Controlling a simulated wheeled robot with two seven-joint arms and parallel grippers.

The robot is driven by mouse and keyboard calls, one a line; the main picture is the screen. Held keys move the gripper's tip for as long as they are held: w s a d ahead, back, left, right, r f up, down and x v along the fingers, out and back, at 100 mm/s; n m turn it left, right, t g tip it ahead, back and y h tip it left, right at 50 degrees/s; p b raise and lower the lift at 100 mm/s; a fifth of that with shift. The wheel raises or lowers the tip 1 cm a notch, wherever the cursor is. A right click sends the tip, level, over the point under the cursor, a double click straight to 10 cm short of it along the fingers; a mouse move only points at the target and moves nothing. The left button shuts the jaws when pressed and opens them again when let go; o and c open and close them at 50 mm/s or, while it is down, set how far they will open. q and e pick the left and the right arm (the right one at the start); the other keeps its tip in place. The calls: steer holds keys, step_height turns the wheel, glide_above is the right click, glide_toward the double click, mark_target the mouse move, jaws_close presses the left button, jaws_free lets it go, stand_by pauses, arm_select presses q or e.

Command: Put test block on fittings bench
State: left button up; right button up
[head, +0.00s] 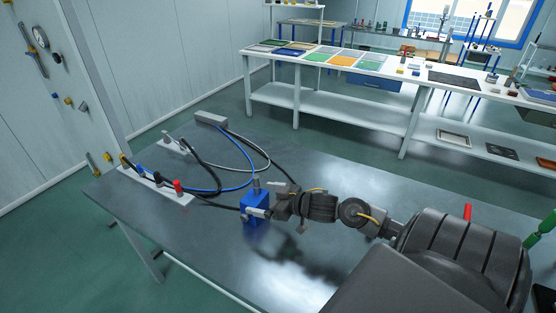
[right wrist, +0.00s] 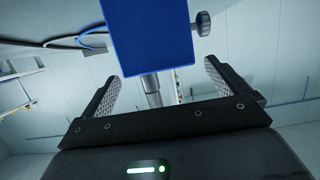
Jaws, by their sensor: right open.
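My left gripper is out of view. The frames do not show which bench is the fittings bench.
Blue and black hoses (head: 215,190) and a fitting strip (head: 155,184) with a red cap lie left of the block. A long white bench (head: 300,58) with coloured trays and small parts stands behind, across a green floor. A gauge panel (head: 45,90) stands at left.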

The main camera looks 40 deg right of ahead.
steer(key=v, duration=0.6)
stand_by(0.6)
